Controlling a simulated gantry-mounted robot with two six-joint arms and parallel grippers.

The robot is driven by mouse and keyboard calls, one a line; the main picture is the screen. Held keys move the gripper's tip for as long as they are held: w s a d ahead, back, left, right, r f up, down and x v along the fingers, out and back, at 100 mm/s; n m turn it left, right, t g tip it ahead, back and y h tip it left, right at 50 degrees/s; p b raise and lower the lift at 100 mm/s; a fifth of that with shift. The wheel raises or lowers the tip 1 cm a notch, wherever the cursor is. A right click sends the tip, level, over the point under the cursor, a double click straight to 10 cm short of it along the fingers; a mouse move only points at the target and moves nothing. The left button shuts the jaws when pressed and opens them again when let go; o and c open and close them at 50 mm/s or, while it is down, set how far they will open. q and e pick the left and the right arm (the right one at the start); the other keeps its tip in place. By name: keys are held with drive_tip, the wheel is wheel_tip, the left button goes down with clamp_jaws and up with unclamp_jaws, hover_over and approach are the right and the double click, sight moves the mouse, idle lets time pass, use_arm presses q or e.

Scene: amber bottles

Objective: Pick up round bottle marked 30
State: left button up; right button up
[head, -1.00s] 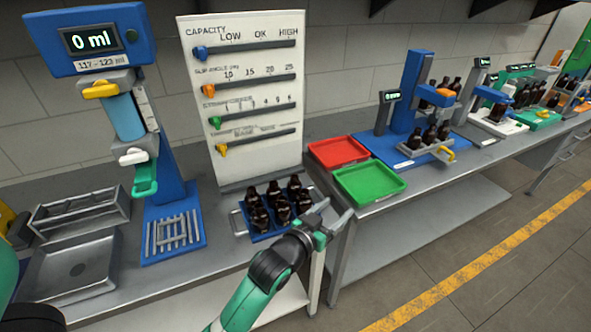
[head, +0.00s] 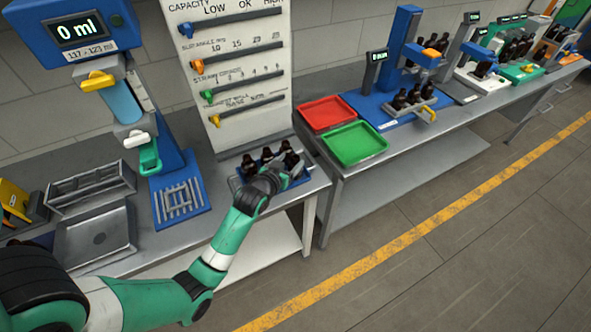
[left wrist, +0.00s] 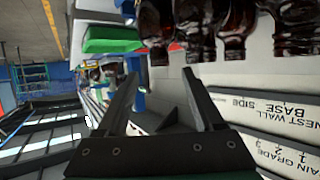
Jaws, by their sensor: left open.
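Several dark amber bottles (head: 268,154) stand in a blue rack (head: 236,182) on the near bench, below the slider board. My left gripper (head: 294,172) is at the rack's front right side, and its wrist hides part of the bottles. In the left wrist view its two fingers (left wrist: 162,88) are spread with nothing between them. Amber bottles (left wrist: 235,28) show beyond the fingertips at the top of that view, apart from them. I cannot read a 30 on any bottle. My right gripper is not in view.
A filling stand (head: 172,160) with a 0 ml display and a metal tray (head: 100,238) are to the left. The slider board (head: 228,75) rises behind the rack. A red tray (head: 327,112) and a green tray (head: 357,143) lie on the bench to the right.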

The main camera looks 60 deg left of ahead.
sight(295, 158)
use_arm(q)
drive_tip(key=b+x, duration=0.1)
drive_tip(key=x, duration=0.4)
drive_tip(key=shift+f+b, duration=0.15)
drive_tip(key=shift+b, duration=0.25)
clamp_jaws()
idle(1.0)
